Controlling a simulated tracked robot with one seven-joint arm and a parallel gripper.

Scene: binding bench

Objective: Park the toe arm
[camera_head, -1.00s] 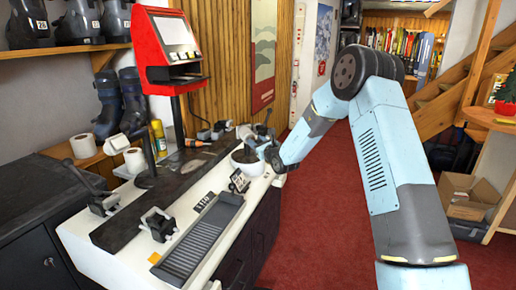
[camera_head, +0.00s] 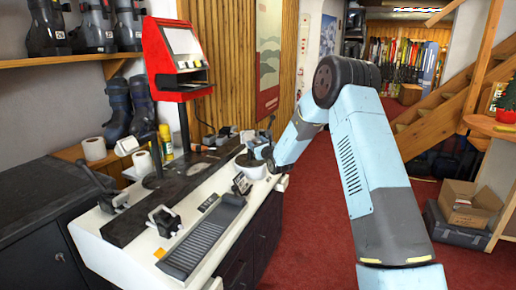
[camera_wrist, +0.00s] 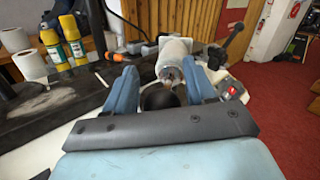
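My gripper (camera_wrist: 159,68) is open in the wrist view, its two blue fingers set wide apart. I cannot tell for sure which part is the toe arm. In the head view my gripper (camera_head: 260,152) is over the far end of the bench, partly hidden.
The white bench (camera_head: 105,258) carries a ribbed black tray (camera_head: 205,238), black clamps (camera_head: 163,220) and a red screen unit (camera_head: 178,60) on a post. A red button (camera_wrist: 232,92) is right of the fingers.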

